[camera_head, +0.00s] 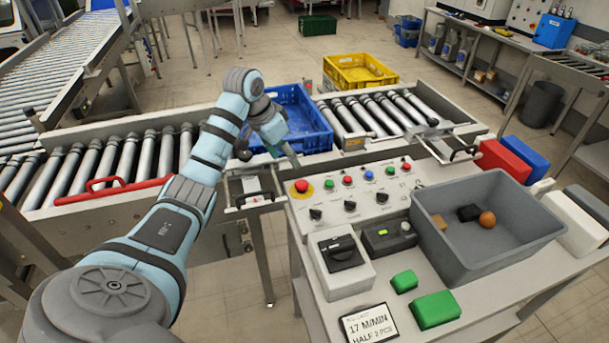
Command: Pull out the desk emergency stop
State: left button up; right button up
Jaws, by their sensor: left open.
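The desk emergency stop (301,186) is a red mushroom button on a yellow ring, at the left end of the sloped control panel (327,197). I cannot tell from this view whether it is pressed in or out. My left gripper (284,156) is open, a little above and behind the button in the picture, with its fingers pointing down toward it. It appears apart from the button, and I see nothing between its fingers. My right gripper is not in view.
A blue crate (318,131) sits on the roller conveyor behind my left gripper. Small coloured buttons and black knobs (350,205) crowd the panel beside the stop. A grey bin (474,262) with small items, a switch box (343,286) and green blocks (436,309) fill the desk.

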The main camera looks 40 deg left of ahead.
pick_arm(q)
send_over(301, 183)
jog(key=s, duration=0.3)
jog(key=f, duration=0.6)
jog(key=shift+a+f, duration=0.15)
jog(key=shift+a, duration=0.05)
jog(key=x, duration=0.2)
jog(key=w+b+x, duration=0.1)
jog(key=x, duration=0.2)
jog(key=shift+a, duration=0.1)
jog(key=shift+s, duration=0.2)
jog(key=shift+r, duration=0.2)
jog(key=shift+c, duration=1)
grip_shut()
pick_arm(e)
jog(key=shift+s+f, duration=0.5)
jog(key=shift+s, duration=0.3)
